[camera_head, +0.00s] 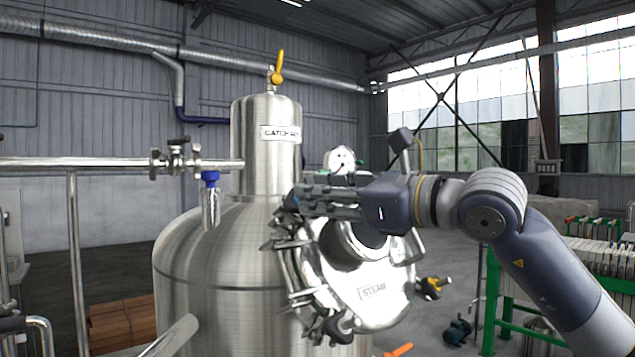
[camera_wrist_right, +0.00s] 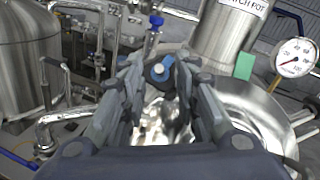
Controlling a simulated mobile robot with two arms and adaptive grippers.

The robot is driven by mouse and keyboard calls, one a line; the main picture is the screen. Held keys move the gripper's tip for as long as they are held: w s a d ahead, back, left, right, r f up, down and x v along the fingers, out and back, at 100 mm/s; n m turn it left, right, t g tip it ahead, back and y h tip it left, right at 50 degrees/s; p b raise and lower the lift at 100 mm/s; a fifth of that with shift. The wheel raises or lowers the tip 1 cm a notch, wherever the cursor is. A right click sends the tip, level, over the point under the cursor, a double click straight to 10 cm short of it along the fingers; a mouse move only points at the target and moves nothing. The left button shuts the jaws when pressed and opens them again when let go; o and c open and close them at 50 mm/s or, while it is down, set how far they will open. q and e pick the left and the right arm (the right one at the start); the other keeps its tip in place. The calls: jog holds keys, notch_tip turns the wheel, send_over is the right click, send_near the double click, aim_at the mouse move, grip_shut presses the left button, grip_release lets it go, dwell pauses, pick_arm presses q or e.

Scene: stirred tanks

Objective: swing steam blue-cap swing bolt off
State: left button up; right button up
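The steam hatch (camera_head: 380,285) is a round shiny metal cover with a "STEAM" label, on the front of the big tank. Several swing bolts (camera_head: 300,298) stand along its left rim. In the right wrist view the blue-cap swing bolt (camera_wrist_right: 160,70) shows a blue top with a pale centre, between my right fingertips. My right gripper (camera_head: 290,201) reaches leftward over the top of the hatch. Its fingers (camera_wrist_right: 160,82) look open on either side of the cap; contact is unclear. The cap is hidden in the head view. My left gripper is not in view.
The steel tank (camera_head: 200,275) carries a labelled "CATCH POT" column (camera_head: 265,160). A blue-topped fitting (camera_head: 210,195) and a horizontal pipe (camera_head: 110,163) lie to the left. A gauge (camera_head: 340,160) stands behind my right arm. A green rack (camera_head: 495,295) is at the right.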

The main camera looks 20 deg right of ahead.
jog(key=shift+w+a, duration=0.3)
jog(key=shift+w, duration=0.1)
grip_shut()
jog(key=shift+a+r, duration=0.1)
jog(key=shift+r, duration=0.05)
